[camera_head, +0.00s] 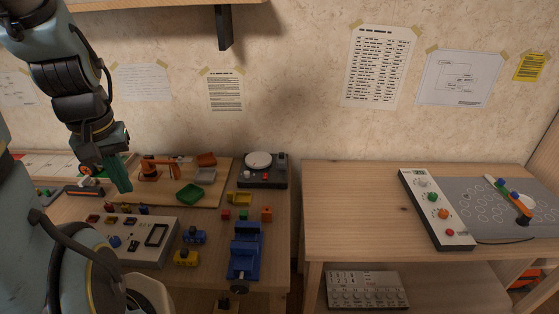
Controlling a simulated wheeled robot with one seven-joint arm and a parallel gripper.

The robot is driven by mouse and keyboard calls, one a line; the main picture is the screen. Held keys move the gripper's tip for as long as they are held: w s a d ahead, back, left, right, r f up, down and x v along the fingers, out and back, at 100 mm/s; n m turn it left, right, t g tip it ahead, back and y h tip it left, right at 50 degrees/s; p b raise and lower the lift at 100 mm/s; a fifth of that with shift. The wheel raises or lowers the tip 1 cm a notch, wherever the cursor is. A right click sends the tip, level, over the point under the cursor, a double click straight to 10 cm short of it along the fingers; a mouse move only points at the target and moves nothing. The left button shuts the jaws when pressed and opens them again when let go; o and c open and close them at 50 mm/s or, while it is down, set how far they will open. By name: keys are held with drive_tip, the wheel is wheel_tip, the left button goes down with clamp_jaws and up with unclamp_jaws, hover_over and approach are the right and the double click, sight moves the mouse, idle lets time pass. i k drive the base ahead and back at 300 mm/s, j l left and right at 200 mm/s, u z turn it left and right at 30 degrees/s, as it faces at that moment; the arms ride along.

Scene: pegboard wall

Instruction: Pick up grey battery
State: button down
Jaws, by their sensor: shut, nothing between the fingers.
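I cannot clearly pick out a grey battery in the head view. Several small dark, red and blue parts sit on and around the grey panel box (148,252) on the left bench, too small to name surely. My gripper (122,186), with green fingers, hangs fingers-down over the left bench, beside the wooden board (215,192). It looks shut, with nothing seen in it. My arm and gripper hide part of the bench at the far left.
A blue vise (246,250) stands at the left bench's front right. A shelf (150,3) hangs above.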

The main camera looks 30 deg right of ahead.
sight(281, 157)
drive_tip(key=l+u, duration=0.1)
drive_tip(key=u, duration=0.6)
drive_tip(key=k+l+u, duration=0.1)
drive_tip(key=u, duration=0.2)
drive_tip(key=k+l+u, duration=0.55)
drive_tip(key=k+u, duration=0.15)
drive_tip(key=k+l+u, duration=0.1)
drive_tip(key=k+u, duration=0.35)
drive_tip(key=k, duration=1.3)
drive_tip(key=l, duration=0.05)
